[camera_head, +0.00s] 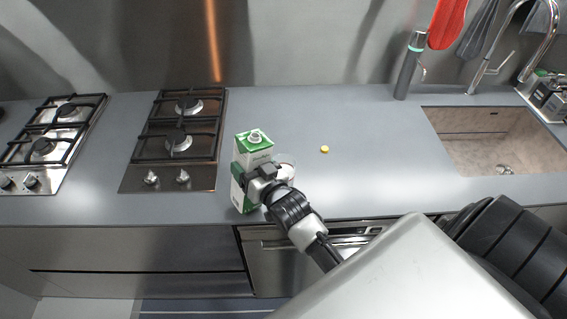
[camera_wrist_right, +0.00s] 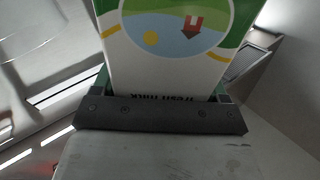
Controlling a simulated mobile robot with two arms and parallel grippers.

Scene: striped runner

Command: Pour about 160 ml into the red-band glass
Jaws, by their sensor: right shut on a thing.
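A green and white milk carton (camera_head: 253,147) stands about upright at the counter's front, right of the hobs. Its top with the round spout faces up. My right gripper (camera_head: 258,182) is shut on the carton's lower part. In the right wrist view the carton (camera_wrist_right: 180,60) fills the space between the fingers, with its printed face showing. A clear glass (camera_head: 287,164) stands just right of the carton, partly hidden behind my gripper. A clear, blurred rounded shape, probably this glass (camera_wrist_right: 28,22), shows at the wrist view's upper left. I cannot make out a red band. My left gripper is not in view.
A small yellow cap-like piece (camera_head: 324,149) lies on the grey counter (camera_head: 365,165). Two gas hobs (camera_head: 178,135) are at the left. A sink (camera_head: 490,140) with a tap is at the right. A dark bottle (camera_head: 409,68) stands at the back. The counter's middle is mostly clear.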

